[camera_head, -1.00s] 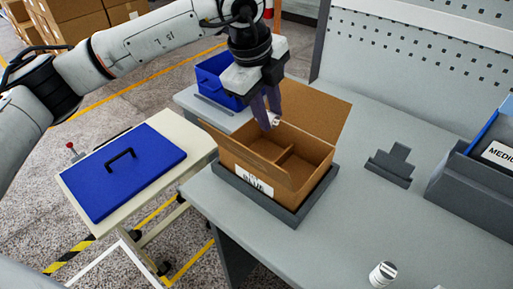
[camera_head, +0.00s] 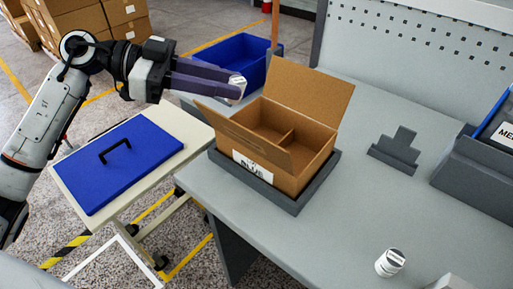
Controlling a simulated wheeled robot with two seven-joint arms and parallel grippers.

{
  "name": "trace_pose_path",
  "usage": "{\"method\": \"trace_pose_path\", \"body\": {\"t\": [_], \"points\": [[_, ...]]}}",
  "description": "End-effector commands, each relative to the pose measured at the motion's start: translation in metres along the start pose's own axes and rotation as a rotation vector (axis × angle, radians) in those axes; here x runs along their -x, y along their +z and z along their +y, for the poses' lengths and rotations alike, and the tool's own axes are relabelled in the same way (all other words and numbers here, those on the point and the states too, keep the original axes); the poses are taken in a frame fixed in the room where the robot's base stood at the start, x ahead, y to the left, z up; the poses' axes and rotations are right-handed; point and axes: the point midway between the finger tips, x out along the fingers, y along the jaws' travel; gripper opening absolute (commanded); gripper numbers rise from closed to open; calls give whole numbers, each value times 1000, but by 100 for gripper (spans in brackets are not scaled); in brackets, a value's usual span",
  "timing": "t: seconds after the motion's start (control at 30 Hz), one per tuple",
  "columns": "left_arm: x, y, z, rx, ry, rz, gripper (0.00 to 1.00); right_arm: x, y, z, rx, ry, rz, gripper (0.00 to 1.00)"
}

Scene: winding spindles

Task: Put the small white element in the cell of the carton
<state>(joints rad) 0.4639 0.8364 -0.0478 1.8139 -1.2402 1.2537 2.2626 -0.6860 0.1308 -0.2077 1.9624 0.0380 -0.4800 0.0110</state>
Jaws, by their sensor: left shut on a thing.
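My left gripper (camera_head: 234,84) comes in from the left, its long fingers pointing right. It is shut on a small white element (camera_head: 238,81), held at the fingertips to the left of the carton and higher than its walls. The open brown carton (camera_head: 311,157) sits in a dark grey tray (camera_head: 306,199) on the table, its back flap raised and its front flap tilted outward. Dividers split its inside into cells, which look empty where I can see in. Another small white cylinder (camera_head: 388,263) with a dark mark stands at the table's front. My right gripper is not in view.
A blue bin (camera_head: 221,47) stands behind my left gripper. A cart with a blue lid (camera_head: 118,163) is at left. A dark stepped holder (camera_head: 396,151) and a grey bin (camera_head: 480,178) are at right. The table's front middle is clear.

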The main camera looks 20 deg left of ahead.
Motion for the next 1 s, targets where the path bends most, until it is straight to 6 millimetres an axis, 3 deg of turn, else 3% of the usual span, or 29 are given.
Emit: {"method": "trace_pose_path", "body": {"t": [0.3,0.53,0.67,1.0], "points": [[71,9,-11,101,-164,207,0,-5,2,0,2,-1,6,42],[101,7,-14,123,-233,282,0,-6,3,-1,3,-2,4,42],[88,9,-18,124,-240,293,0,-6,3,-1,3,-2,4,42],[6,26,-33,125,-239,293,0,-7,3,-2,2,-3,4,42]]}}
